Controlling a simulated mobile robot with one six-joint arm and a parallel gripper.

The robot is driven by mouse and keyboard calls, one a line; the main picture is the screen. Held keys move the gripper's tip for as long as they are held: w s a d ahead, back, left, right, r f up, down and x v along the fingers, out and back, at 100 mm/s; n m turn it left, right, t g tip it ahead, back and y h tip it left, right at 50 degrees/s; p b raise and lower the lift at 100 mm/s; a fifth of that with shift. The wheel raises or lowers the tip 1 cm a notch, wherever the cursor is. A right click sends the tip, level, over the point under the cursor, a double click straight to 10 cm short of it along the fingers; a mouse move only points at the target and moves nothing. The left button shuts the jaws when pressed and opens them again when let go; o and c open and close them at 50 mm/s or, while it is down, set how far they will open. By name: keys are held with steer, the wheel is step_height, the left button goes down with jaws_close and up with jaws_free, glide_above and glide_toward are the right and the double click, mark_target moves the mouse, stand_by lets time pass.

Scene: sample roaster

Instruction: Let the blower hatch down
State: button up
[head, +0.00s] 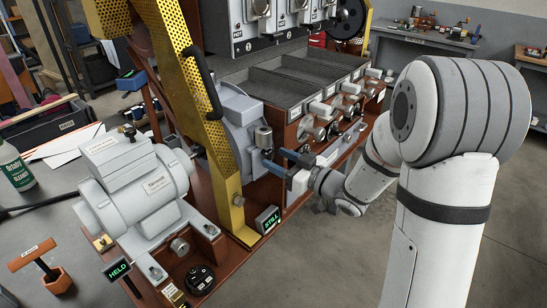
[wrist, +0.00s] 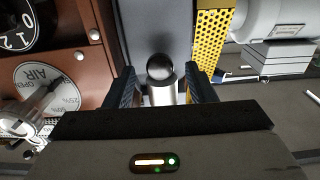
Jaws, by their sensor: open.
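My gripper (head: 280,164) is open at the grey round blower housing (head: 234,112), right of the yellow guard. In the wrist view my gripper (wrist: 162,82) has one dark finger on each side of a round dark knob (wrist: 160,67) on a pale post. A plain grey panel (wrist: 165,25) lies behind the knob. It looks like the blower hatch, but I cannot tell its edges or how far it is raised. I cannot tell whether the fingers touch the knob. In the head view the fingers partly hide this spot.
The yellow perforated guard (head: 200,85) with a black handle stands close left of my gripper. A grey motor (head: 140,185) is beyond it. Signs read HELD (head: 117,268) and STILL (head: 268,219). A row of knobs (head: 335,110) lines the roaster front. Open floor lies at right.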

steer(key=shift+x, duration=0.95)
steer(key=shift+c, duration=0.2)
jaws_close()
